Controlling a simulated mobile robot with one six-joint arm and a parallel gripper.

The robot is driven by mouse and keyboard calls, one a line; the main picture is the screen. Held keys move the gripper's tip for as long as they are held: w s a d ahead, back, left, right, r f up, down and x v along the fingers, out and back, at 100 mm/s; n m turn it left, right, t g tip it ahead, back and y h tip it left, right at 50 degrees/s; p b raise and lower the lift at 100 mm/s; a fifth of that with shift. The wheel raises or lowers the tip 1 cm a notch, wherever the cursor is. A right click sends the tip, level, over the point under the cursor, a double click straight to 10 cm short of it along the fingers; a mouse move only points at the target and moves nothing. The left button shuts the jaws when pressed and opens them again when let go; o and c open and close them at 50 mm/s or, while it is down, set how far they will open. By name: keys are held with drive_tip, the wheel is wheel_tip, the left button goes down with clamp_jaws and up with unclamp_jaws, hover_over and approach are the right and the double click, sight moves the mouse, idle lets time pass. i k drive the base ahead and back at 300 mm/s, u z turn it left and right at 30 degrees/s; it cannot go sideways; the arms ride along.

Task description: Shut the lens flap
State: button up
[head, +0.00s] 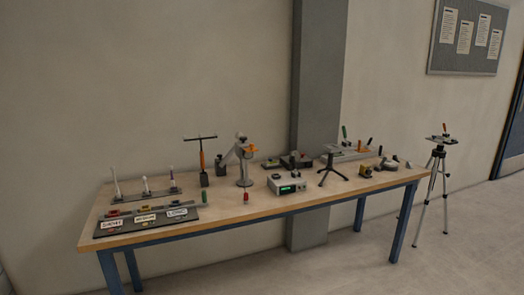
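I cannot pick out the lens flap for certain at this distance, nor whether any flap stands open or shut. A pale jointed instrument on a post (243,165) stands near the middle of the table, with an orange part (251,149) at its upper right. A grey box with a green display (287,184) sits to its right. A tripod (437,175) with a small device on top (441,138) stands on the floor beyond the table's right end. My gripper is not in view.
The wooden table (230,212) has blue legs and stands near the wall and a grey pillar (318,90). A labelled tray (150,221) and a rack of upright rods (146,194) fill its left end. A small dark stand (331,165) and other devices crowd the right. Open floor lies in front.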

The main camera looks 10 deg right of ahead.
sight(252, 148)
drive_tip(key=u, duration=0.3)
drive_tip(key=i, duration=0.9)
drive_tip(key=u, duration=0.85)
drive_tip(key=k, duration=0.4)
